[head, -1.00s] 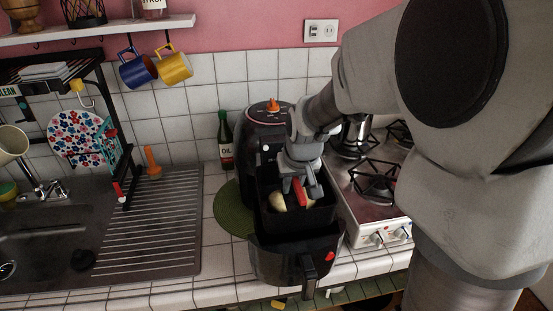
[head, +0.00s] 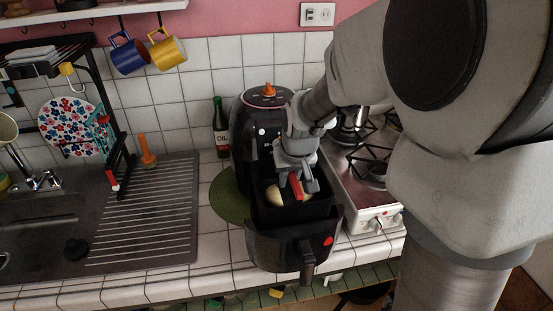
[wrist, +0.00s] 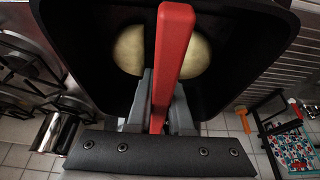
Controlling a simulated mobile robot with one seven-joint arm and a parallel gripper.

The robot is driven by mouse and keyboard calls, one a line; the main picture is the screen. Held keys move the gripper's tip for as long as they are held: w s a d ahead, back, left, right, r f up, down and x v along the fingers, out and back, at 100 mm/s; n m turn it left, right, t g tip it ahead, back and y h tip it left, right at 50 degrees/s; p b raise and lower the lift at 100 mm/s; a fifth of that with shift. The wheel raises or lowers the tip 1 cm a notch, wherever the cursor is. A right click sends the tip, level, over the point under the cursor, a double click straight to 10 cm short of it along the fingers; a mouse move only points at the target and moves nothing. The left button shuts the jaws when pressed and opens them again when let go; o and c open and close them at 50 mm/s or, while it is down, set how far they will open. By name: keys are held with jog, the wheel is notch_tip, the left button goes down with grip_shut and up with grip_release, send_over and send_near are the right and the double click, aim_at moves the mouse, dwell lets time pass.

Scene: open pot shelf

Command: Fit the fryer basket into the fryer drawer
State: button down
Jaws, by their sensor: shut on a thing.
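The fryer basket (head: 292,213) is a black open bin with a red handle (wrist: 175,50) and pale round food (wrist: 130,50) inside. My gripper (head: 299,188) is shut on the red handle, with its fingers on either side of it in the wrist view (wrist: 160,105). The fryer drawer (head: 280,249) is black with a front handle and sticks out toward me from the fryer. The basket is over the drawer, behind its front panel. Its lower part is hidden, so I cannot tell how deep it sits.
The black air fryer (head: 262,125) stands on a green round mat (head: 229,203). An oil bottle (head: 220,130) is at its left. A gas stove (head: 360,185) stands close on the right. The sink drainboard (head: 150,225) is to the left.

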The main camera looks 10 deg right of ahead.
aim_at(291, 203)
jog(key=shift+f+b, duration=4.65)
jog(key=shift+f, duration=0.95)
jog(key=shift+f, duration=0.25)
jog(key=c, duration=0.8)
grip_release()
jog(key=shift+o, duration=0.4)
jog(key=o, duration=0.3)
jog(key=shift+s, duration=0.1)
jog(key=shift+p+v, duration=2.25)
jog(key=shift+v, duration=1.3)
jog(key=shift+s+r+p, duration=0.1)
jog(key=shift+r+p, duration=0.2)
jog(key=shift+r, duration=0.2)
